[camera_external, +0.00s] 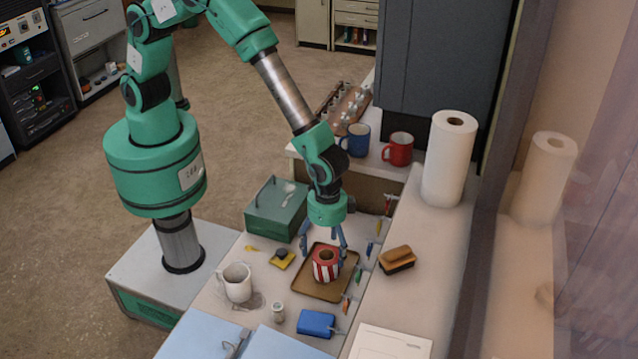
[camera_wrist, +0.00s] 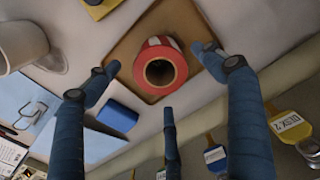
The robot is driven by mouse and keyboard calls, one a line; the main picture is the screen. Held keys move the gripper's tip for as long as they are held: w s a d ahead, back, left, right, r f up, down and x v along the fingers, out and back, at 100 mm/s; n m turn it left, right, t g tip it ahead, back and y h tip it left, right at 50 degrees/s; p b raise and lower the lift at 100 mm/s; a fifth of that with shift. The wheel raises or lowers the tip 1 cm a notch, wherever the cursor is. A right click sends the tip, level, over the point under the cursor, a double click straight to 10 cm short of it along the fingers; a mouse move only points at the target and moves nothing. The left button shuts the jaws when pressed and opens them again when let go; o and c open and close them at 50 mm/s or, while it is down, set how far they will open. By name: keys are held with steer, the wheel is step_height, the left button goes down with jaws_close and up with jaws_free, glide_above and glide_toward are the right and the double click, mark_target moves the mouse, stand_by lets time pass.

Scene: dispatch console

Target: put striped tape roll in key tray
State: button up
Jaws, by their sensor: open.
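The striped tape roll (camera_external: 326,264), red and white with a brown core, stands upright in the shallow brown tray (camera_external: 313,290), the likely key tray, on the console. In the wrist view the roll (camera_wrist: 161,66) shows from above, inside the tray's (camera_wrist: 187,18) outline. My gripper (camera_external: 324,241) is just above the roll with its fingers open. In the wrist view my gripper's (camera_wrist: 160,64) blue fingers spread around the roll, with gaps visible between them and it.
A green box (camera_external: 265,224) stands behind the tray. A white mug (camera_external: 237,283), small jar (camera_external: 277,312) and blue box (camera_external: 316,323) are near it. Tagged keys (camera_external: 345,304) line its right side. A brown-and-black block (camera_external: 397,260) and paper roll (camera_external: 450,160) stand further right.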

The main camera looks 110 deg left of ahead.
step_height(320, 180, up, 6)
steer(key=shift+p, duration=0.4)
stand_by(0.5)
steer(key=s+a+r+t, duration=0.1)
steer(key=s+a+r, duration=0.3)
steer(key=r, duration=0.5)
steer(key=s+a+r+t, duration=0.1)
steer(key=s+a+r, duration=0.3)
steer(key=r, duration=0.6)
steer(key=s+a+r+t, duration=0.1)
steer(key=s+a+r, duration=0.3)
steer(key=r, duration=0.5)
steer(key=s+a+r+t, duration=0.1)
steer(key=s+a+r, duration=0.1)
steer(key=s, duration=0.7)
steer(key=s+a+r, duration=0.2)
steer(key=s+r, duration=0.2)
steer(key=s, duration=0.5)
steer(key=s+a+r+t, duration=0.1)
steer(key=s+a+r, duration=0.2)
steer(key=s, duration=0.7)
steer(key=shift+r+t, duration=0.3)
steer(key=shift+s, duration=0.1)
